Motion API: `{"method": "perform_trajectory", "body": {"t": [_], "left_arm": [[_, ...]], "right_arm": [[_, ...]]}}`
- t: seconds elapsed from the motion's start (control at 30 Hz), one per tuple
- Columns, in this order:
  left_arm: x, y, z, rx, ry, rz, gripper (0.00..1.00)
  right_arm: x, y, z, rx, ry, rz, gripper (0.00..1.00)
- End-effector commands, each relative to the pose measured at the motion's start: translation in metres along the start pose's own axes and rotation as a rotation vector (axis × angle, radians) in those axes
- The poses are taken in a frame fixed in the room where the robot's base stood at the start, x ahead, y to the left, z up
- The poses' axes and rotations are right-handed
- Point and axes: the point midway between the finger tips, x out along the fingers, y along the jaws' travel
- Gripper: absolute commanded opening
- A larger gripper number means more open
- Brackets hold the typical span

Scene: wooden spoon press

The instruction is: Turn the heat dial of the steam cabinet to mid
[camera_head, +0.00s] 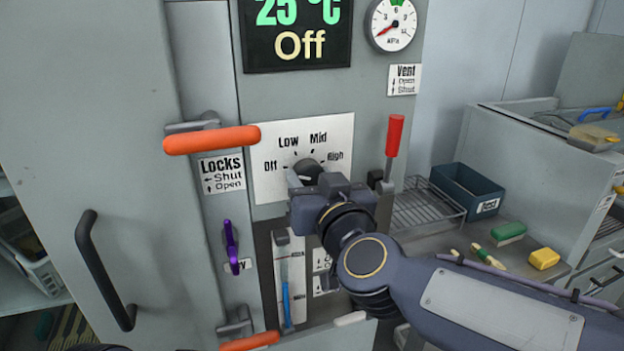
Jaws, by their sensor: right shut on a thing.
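The steam cabinet's heat dial (306,170) is a dark round knob on a white plate (271,189) marked Off, Low, Mid and High. My right gripper (304,178) is at the dial and shut on it, its body hiding the lower part. The dial's pointer is hidden, so I cannot tell its setting. The display (297,30) above reads 25 °C and Off. My left gripper is not in view.
An orange lock handle (212,140) sticks out left of the dial plate, and a red vent lever (394,136) stands close on the right. A pressure gauge (392,24) is above. A wire rack (424,204) and a dark blue bin (466,190) are at right.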

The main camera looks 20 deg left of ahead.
Motion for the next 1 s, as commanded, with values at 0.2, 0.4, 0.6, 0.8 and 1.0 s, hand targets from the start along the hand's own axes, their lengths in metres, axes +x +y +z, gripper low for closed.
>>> {"method": "perform_trajectory", "body": {"t": [0.2, 0.4, 0.6, 0.8, 1.0], "left_arm": [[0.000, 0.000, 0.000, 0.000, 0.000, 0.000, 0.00], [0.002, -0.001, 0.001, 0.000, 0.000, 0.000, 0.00], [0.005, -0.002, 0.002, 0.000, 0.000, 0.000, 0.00], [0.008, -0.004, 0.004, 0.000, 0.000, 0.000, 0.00], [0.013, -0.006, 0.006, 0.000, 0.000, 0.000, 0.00]], "right_arm": [[0.000, 0.000, 0.001, 0.168, -0.001, 0.000, 0.20], [0.000, 0.000, 0.001, 0.359, -0.001, 0.000, 0.20], [0.000, 0.000, 0.002, 0.550, -0.001, 0.000, 0.20], [0.000, 0.000, 0.002, 0.740, -0.001, 0.001, 0.20], [0.000, 0.000, 0.002, 0.930, -0.001, 0.000, 0.20]]}}
